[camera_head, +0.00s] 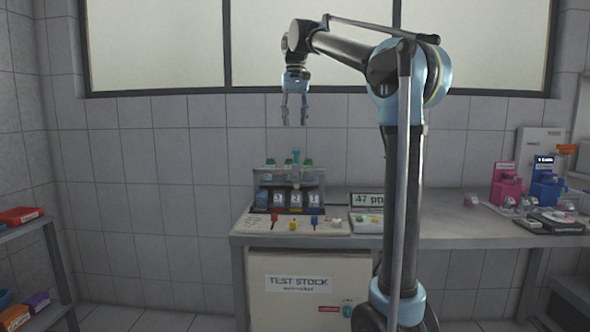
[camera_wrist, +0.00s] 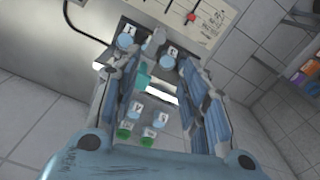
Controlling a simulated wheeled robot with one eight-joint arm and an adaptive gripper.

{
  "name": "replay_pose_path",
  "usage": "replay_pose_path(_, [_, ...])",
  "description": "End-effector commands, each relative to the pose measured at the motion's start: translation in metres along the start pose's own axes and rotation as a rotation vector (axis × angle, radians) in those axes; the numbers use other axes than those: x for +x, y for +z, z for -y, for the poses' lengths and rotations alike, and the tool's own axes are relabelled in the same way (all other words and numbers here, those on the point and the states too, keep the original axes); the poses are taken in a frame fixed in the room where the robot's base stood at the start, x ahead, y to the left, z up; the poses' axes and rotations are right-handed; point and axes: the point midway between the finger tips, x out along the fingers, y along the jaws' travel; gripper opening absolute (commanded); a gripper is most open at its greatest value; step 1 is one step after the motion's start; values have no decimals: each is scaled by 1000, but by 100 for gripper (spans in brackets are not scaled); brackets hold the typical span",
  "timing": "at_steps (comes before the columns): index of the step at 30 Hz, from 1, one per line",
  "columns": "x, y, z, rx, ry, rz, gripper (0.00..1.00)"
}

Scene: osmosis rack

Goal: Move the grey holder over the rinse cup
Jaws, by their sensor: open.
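My gripper (camera_head: 294,120) is open and points down, high above the rack on the bench. In the wrist view its two fingers (camera_wrist: 157,68) are spread, with nothing held between them. Below is a grey holder (camera_head: 295,176) with a teal top, near the middle of the rack; the teal part (camera_wrist: 142,76) shows between the fingers in the wrist view. Blue numbered cups (camera_head: 296,199) stand in a row at the rack's front. Which one is the rinse cup I cannot tell. The fingers partly hide the rack in the wrist view.
Pink and blue equipment (camera_head: 508,185) stands far right. The bench middle (camera_head: 440,215) is clear.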

Motion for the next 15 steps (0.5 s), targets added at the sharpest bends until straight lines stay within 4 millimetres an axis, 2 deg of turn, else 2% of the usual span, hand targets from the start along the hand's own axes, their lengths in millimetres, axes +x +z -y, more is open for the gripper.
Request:
replay_pose_path(5, [18,0,0,0,0,0,41])
replay_pose_path(15, [76,0,-1,1,0,0,41])
